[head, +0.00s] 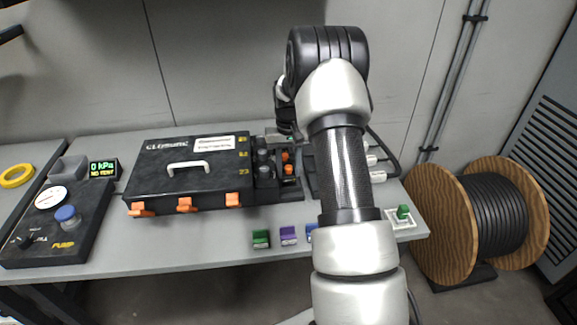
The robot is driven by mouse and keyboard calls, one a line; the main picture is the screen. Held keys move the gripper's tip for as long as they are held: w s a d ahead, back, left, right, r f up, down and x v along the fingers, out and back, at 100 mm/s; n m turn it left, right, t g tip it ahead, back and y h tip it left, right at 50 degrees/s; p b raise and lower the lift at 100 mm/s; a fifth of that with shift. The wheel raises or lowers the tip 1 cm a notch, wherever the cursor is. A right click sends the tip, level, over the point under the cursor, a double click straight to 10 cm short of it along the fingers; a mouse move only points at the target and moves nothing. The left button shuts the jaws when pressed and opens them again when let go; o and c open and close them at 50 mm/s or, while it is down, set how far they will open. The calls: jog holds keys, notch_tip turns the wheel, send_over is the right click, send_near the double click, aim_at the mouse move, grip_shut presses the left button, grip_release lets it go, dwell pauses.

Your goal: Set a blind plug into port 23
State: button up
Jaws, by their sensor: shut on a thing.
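The black closure case (165,172) lies on the bench, with a pale handle, orange latches and small yellow markings at its right edge. A dark port block (265,193) adjoins its right side, with black cylinders and orange parts (287,157). The port numbers are too small to read surely. My gripper (287,129) points down above the back of this block, partly hidden by my own arm. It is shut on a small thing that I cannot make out. Whether that thing touches a port cannot be told.
Green (261,239) and purple (288,235) blocks stand at the bench's front edge, a blue one partly behind my arm. A pump unit (60,225) with gauge is at left. A white tray (402,222) holds a green block. A cable drum (440,215) stands right.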

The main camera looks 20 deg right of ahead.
jog(key=shift+f, duration=0.4)
jog(key=shift+f+b, duration=0.35)
jog(key=shift+f, duration=0.1)
jog(key=o, duration=1.1)
jog(key=shift+a, duration=0.15)
jog(key=shift+w+r, duration=0.1)
jog(key=shift+r, duration=0.25)
jog(key=r, duration=0.5)
jog(key=r+p, duration=0.1)
jog(key=r, duration=1)
jog(key=shift+d+r+p, duration=0.35)
jog(key=shift+r, duration=0.05)
